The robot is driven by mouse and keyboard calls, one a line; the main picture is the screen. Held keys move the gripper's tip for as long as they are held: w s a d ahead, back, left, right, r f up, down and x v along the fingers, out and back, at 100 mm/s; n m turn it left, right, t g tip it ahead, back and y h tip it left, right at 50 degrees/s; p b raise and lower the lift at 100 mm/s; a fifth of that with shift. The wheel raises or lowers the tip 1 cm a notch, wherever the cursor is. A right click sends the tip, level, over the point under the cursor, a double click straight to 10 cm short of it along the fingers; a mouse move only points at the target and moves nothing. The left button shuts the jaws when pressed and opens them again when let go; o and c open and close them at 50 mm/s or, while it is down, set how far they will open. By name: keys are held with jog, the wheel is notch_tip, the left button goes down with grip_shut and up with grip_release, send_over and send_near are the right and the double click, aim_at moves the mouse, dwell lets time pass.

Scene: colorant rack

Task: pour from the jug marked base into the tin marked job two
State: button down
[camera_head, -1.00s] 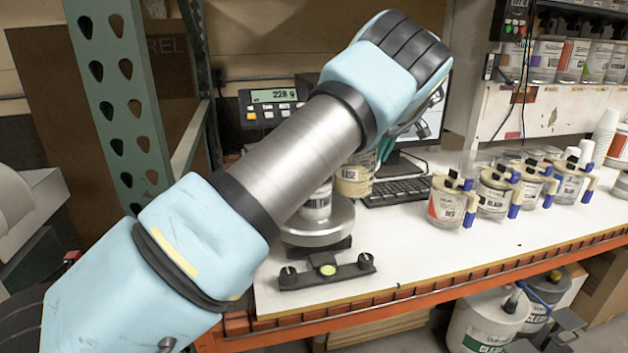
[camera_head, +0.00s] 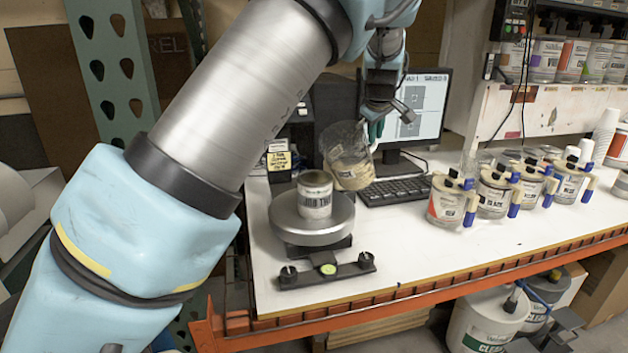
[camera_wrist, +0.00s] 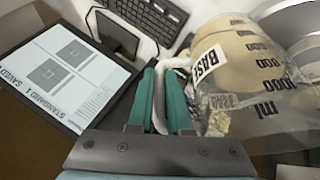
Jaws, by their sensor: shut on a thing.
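The clear jug marked base (camera_head: 346,158) holds a cream liquid in its lower part. It is held up and tilted, its rim leaning left, above and to the right of the tin. My gripper (camera_head: 378,122) is shut on the jug's handle; in the wrist view its green fingers (camera_wrist: 163,105) close on the handle beside the jug (camera_wrist: 232,62), whose BASE label shows. The tin marked job two (camera_head: 315,196) stands upright on the round metal scale pan (camera_head: 290,221). No stream between jug and tin can be seen. The tin's inside is hard to make out.
A monitor (camera_head: 425,105) and keyboard (camera_head: 395,191) stand behind the jug. A black bar with knobs (camera_head: 327,270) lies in front of the scale. The white bench front (camera_head: 420,255) is clear.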

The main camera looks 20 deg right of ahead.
jog(key=shift+t+h, duration=0.4)
jog(key=shift+h, duration=0.4)
jog(key=r, duration=0.1)
jog(key=a+r, duration=0.1)
jog(key=r, duration=0.1)
jog(key=a+r, duration=0.1)
jog(key=shift+s+a+r, duration=0.1)
jog(key=shift+s+r, duration=0.25)
jog(key=shift+s, duration=0.05)
jog(key=shift+a+r+n+t+h, duration=0.2)
jog(key=shift+a+n+t+h, duration=0.15)
jog(key=shift+a+h, duration=0.25)
jog(key=shift+a+r, duration=0.1)
jog(key=shift+r, duration=0.1)
jog(key=shift+s+f, duration=0.1)
jog(key=shift+s, duration=0.1)
jog(key=shift+a+r+t+h, duration=0.2)
jog(key=shift+r+t+h, duration=0.1)
jog(key=shift+h, duration=0.3)
jog(key=shift+s+a+r+n+t+h, duration=0.2)
jog(key=shift+a+n+t+h, duration=0.05)
jog(key=shift+a+h, duration=0.15)
jog(key=shift+s+a+r+n+t+h, duration=0.15)
jog(key=shift+a+n+t+h, duration=0.05)
jog(key=shift+a+h, duration=0.15)
dwell(3.0)
